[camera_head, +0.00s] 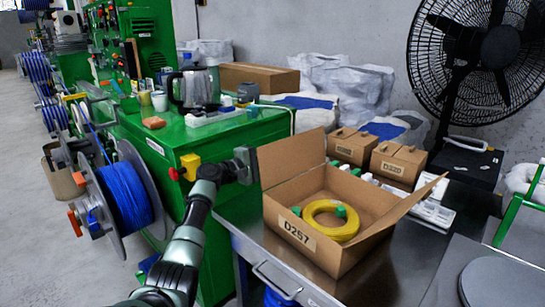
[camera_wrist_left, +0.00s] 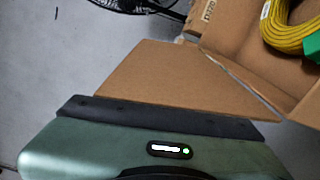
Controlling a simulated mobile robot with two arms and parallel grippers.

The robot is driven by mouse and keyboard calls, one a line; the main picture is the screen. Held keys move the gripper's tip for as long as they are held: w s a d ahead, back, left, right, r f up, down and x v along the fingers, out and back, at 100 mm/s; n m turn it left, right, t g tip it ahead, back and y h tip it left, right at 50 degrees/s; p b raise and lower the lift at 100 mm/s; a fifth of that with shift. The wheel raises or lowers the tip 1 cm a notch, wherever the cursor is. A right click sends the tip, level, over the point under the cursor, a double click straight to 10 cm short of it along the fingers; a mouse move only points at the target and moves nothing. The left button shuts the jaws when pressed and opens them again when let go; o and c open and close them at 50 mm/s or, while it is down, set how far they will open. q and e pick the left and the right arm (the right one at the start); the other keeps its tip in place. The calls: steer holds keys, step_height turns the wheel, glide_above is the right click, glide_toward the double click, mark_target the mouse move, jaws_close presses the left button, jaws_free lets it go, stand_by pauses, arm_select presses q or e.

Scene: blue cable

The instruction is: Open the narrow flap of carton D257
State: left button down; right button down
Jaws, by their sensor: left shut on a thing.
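Carton D257 (camera_head: 322,243) is an open brown box on the metal table, its label facing front. A yellow cable coil (camera_head: 331,222) with green pieces lies inside; it also shows in the wrist view (camera_wrist_left: 290,38). One flap (camera_head: 290,158) stands up on the carton's left side, leaning outward. Another flap (camera_head: 408,205) slants outward on the right. My left gripper (camera_head: 250,165) is shut on the left flap's outer edge. In the wrist view that flap (camera_wrist_left: 175,80) runs from the dark jaw toward the carton; the fingertips are hidden. My right gripper is not in view.
Closed brown cartons (camera_head: 398,163), one marked D290, and white parts stand behind D257. A green bench (camera_head: 215,140) with a kettle (camera_head: 190,90) is behind my left arm. A blue cable reel (camera_head: 125,195) is at left. A large fan (camera_head: 485,55) stands back right.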

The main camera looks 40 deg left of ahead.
arm_select(q)
steer(key=c, duration=1.5)
jaws_free()
steer(key=shift+c, duration=0.2)
steer(key=shift+o, duration=0.3)
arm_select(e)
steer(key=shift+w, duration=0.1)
arm_select(q)
steer(key=s+a, duration=0.1)
steer(key=s, duration=0.6)
steer(key=shift+s+a, duration=0.2)
steer(key=shift+s, duration=0.2)
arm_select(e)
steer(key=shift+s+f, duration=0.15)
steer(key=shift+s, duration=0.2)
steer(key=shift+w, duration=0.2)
